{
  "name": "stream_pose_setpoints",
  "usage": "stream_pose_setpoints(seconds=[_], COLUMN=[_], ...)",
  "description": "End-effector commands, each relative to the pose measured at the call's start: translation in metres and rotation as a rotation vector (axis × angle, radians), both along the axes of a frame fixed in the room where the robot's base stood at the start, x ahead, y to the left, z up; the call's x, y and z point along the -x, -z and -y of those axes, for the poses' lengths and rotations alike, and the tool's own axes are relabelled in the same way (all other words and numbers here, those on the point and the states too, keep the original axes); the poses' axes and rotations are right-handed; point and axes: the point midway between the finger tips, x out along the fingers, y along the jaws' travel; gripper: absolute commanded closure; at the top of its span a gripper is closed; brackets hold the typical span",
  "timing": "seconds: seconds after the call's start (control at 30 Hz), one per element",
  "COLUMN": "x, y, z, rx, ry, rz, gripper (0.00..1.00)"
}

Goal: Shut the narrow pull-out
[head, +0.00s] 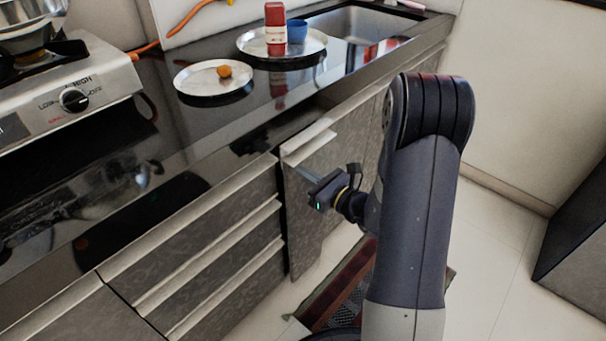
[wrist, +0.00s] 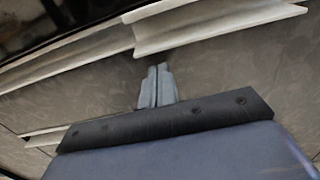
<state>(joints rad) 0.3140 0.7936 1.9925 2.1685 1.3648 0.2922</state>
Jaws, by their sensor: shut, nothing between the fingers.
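The narrow pull-out (head: 312,215) is a tall grey-brown patterned front with a pale handle strip (head: 308,143) along its top. It stands just right of the stacked drawers, and its left edge sits slightly proud of them, with a dark gap beside it. My gripper (head: 303,173) is shut and empty, in front of the upper part of this front, just below the handle strip. In the wrist view, the closed fingers (wrist: 157,84) point at the patterned front (wrist: 215,75) beneath the pale strip (wrist: 215,25). I cannot tell whether the fingertips touch it.
Stacked drawers (head: 205,250) stand to the left. The dark counter (head: 215,130) above holds a plate (head: 195,82) with an orange item, and a tray (head: 312,42) with a red bottle and blue cup. A striped rug (head: 345,290) lies on the floor below.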

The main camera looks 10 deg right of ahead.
Motion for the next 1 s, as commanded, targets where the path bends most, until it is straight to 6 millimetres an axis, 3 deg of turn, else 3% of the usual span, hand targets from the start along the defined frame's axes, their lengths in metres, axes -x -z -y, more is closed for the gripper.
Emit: stream_pose_setpoints(seconds=[0.53, 0.8, 1.0], x=[-0.010, -0.043, -0.050], y=[0.000, 0.001, -0.001], z=[-0.007, -0.032, -0.036], rx=[0.001, 0.001, 0.000], ry=[-0.001, -0.004, 0.000], rz=[0.001, 0.003, 0.002], gripper=[1.00, 1.00, 1.00])
